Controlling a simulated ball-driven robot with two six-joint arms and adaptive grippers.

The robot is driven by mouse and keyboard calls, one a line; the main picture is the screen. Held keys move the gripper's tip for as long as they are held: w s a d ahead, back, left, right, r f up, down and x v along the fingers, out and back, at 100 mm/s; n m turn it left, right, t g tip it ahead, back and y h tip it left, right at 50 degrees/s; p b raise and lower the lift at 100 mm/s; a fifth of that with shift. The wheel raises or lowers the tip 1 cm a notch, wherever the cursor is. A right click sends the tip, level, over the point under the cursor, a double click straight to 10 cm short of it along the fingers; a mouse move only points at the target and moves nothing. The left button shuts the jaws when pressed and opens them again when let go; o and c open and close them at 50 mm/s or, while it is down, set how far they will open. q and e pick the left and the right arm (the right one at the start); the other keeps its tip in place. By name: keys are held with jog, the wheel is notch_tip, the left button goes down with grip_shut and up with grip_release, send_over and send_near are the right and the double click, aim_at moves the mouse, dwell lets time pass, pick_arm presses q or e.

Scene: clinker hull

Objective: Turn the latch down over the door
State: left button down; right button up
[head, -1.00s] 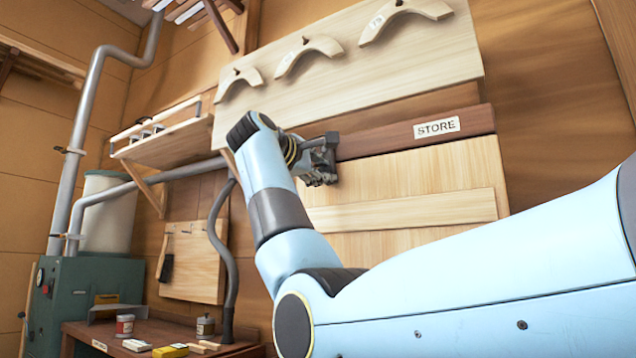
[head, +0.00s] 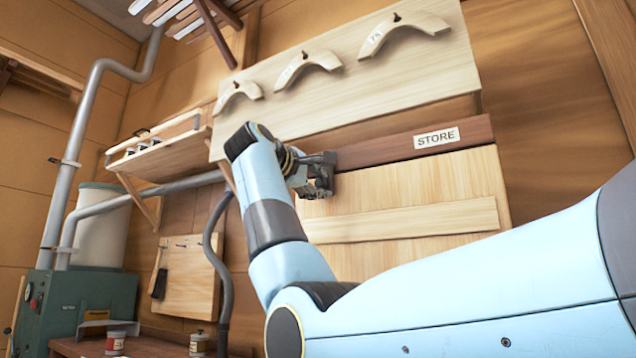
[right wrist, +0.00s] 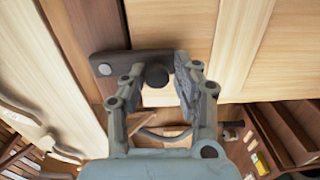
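The light wooden door (head: 425,182) is on the wall below a dark rail (head: 385,148) labelled STORE. My right gripper (head: 318,174) is at the left end of the rail and hides the latch in the head view. In the right wrist view the latch (right wrist: 104,68) is a dark grey bar with a round pivot at its left end. It runs from the rail side across the door's edge (right wrist: 170,20). Its dark knob (right wrist: 157,75) stands between the fingers of my right gripper (right wrist: 157,82), which are apart, with narrow gaps beside the knob. My left gripper is not in view.
A board with several curved wooden pieces (head: 308,66) hangs above the rail. A small shelf (head: 165,150), a grey hose (head: 220,260) and a green machine (head: 85,300) are to the left. My right arm crosses in front of the door's lower part.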

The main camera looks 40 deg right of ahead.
jog(key=shift+o, duration=1.3)
jog(key=shift+r, duration=0.1)
jog(key=shift+a, duration=0.15)
jog(key=v, duration=1.1)
jog(key=shift+s+a, duration=0.15)
jog(key=shift+a, duration=0.2)
